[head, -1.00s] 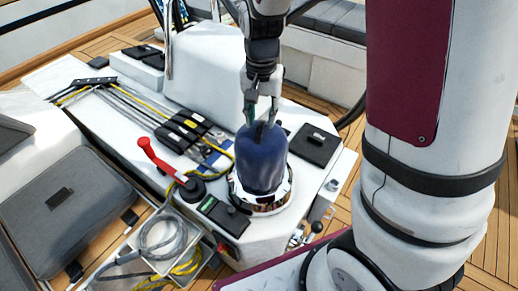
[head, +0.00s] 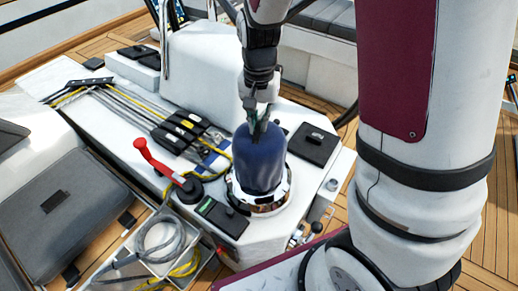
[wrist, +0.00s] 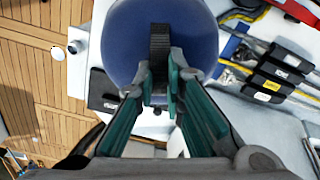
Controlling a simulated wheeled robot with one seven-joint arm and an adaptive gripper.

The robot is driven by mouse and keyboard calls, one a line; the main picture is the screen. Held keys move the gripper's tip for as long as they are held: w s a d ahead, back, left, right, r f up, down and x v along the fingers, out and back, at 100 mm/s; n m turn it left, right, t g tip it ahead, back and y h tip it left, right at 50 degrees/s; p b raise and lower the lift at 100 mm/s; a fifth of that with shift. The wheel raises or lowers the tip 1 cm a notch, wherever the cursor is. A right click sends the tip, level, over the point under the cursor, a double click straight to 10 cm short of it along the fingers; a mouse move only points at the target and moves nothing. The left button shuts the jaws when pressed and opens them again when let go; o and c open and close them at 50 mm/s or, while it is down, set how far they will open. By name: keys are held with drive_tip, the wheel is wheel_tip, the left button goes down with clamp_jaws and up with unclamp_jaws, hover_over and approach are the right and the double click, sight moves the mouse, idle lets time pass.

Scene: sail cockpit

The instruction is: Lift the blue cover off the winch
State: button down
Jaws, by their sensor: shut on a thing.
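The blue cover (head: 259,160) sits upright over the winch (head: 262,203), whose shiny metal base ring shows below the cover's lower edge. My gripper (head: 258,127) is above the cover, pointing down. In the wrist view my gripper (wrist: 164,98) is shut on the dark strap on top of the blue cover (wrist: 125,45). The strap (wrist: 160,45) runs across the cover's top between the fingers. The winch drum is hidden by the cover.
A red-handled lever (head: 155,160) stands left of the winch. Black rope clutches (head: 185,128) with yellow and grey lines lie behind it. A bin with coiled rope (head: 160,245) is at front left. A black hatch (head: 313,144) lies right of the cover.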

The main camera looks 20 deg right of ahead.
drive_tip(key=shift+r+p, duration=1.3)
drive_tip(key=shift+r, duration=0.9)
drive_tip(key=shift+r+p, duration=1.05)
drive_tip(key=shift+r, duration=0.95)
drive_tip(key=shift+r+p, duration=0.85)
drive_tip(key=shift+r, duration=1.25)
